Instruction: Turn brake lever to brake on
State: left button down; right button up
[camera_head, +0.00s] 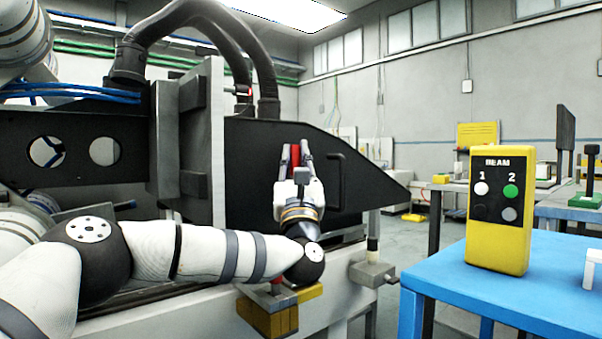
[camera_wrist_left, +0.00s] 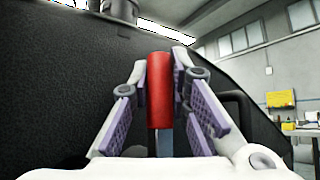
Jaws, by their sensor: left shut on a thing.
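The brake lever (camera_head: 295,156) has a red handle and stands upright in front of the machine's black side plate. The left wrist view shows its red grip (camera_wrist_left: 159,90) on a grey shaft. My left gripper (camera_head: 295,160) reaches up to it from below, with one finger on each side of the red handle. In the left wrist view my left gripper (camera_wrist_left: 161,95) is shut on the handle. The lower end of the lever is hidden behind the gripper. My right gripper is not in view.
A yellow box marked BEAM (camera_head: 498,250) with buttons stands on a blue table (camera_head: 560,270) at the right. A black handle (camera_head: 336,180) sits on the plate right of the lever. A yellow block (camera_head: 268,315) is below my wrist.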

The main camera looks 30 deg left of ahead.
pick_arm(q)
jog(key=shift+s+a+n+y, duration=0.1)
jog(key=shift+n+y, duration=0.3)
jog(key=shift+y, duration=0.1)
jog(key=c, duration=1.5)
grip_release()
jog(key=shift+f, duration=0.1)
jog(key=v, duration=1.2)
jog(key=shift+s+r, duration=0.15)
jog(key=shift+r, duration=0.05)
